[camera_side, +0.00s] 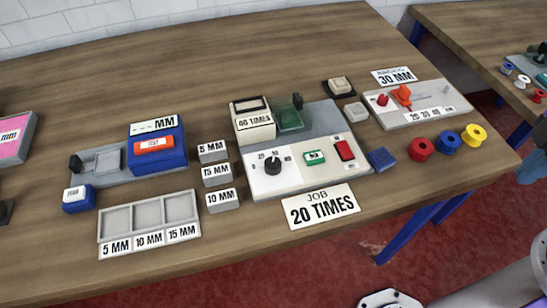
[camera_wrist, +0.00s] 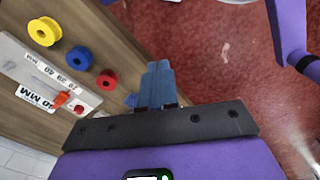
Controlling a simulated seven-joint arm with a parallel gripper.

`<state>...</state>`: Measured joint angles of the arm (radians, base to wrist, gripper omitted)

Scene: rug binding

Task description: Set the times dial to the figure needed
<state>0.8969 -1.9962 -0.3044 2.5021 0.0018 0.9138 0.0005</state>
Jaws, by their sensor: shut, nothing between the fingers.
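The times dial is a black knob (camera_side: 272,165) on the white front panel (camera_side: 262,186) of the middle machine in the side view. Small figures lie around it, too small to read surely, and I cannot tell where its pointer aims. A cream box (camera_side: 254,122) behind it reads "40 TIMES". The job card (camera_side: 321,206) in front reads "JOB 20 TIMES". My gripper (camera_wrist: 159,68) shows in the wrist view, its blue fingers together and empty, over the red floor beyond the table edge. It is away from the dial, which is outside the wrist view.
A green button (camera_side: 314,157) and a red switch (camera_side: 345,150) share the dial's panel. A blue block (camera_side: 382,158) and red (camera_side: 421,149), blue (camera_side: 446,142) and yellow (camera_side: 473,135) spools stand to the right. Labelled grey blocks (camera_side: 222,200) stand left of the panel.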

